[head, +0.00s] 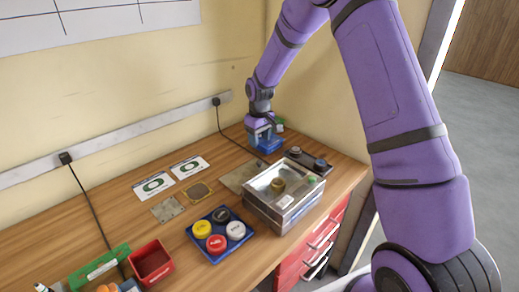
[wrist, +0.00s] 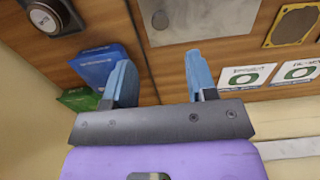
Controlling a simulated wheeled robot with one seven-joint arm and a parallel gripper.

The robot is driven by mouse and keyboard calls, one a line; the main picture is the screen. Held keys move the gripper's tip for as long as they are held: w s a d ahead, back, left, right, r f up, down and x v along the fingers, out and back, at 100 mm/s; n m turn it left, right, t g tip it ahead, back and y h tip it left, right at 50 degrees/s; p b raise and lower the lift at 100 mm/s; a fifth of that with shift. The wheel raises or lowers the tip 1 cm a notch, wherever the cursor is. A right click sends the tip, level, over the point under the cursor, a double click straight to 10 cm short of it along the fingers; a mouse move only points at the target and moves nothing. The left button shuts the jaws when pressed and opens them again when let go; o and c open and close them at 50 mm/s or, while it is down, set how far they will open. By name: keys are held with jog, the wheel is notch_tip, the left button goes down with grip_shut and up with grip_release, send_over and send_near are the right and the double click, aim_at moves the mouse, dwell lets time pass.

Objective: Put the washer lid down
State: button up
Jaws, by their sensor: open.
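The washer looks to be the steel box (head: 284,205) at the right of the bench in the head view.
A blue box (head: 270,145) and a green box (wrist: 78,99) stand close by my gripper. A flat grey plate (wrist: 205,18) lies left of the washer. A blue tray (head: 217,253) of coloured caps, a red bin (head: 152,265) and two cards (head: 153,186) are farther left.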

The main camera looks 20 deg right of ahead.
jog(key=s+r+m+t, duration=0.1)
jog(key=s+r, duration=0.7)
jog(key=r, duration=0.4)
jog(key=s+r+m+t, duration=0.1)
jog(key=s+r+t, duration=0.1)
jog(key=s+r, duration=0.8)
jog(key=s+r+m+t, duration=0.1)
jog(key=s+r, duration=0.2)
jog(key=s, duration=0.8)
jog(key=s+d+r+m+t, duration=0.1)
jog(key=s+r, duration=0.3)
jog(key=s, duration=0.7)
jog(key=shift+s+m, duration=0.25)
jog(key=shift+m, duration=0.05)
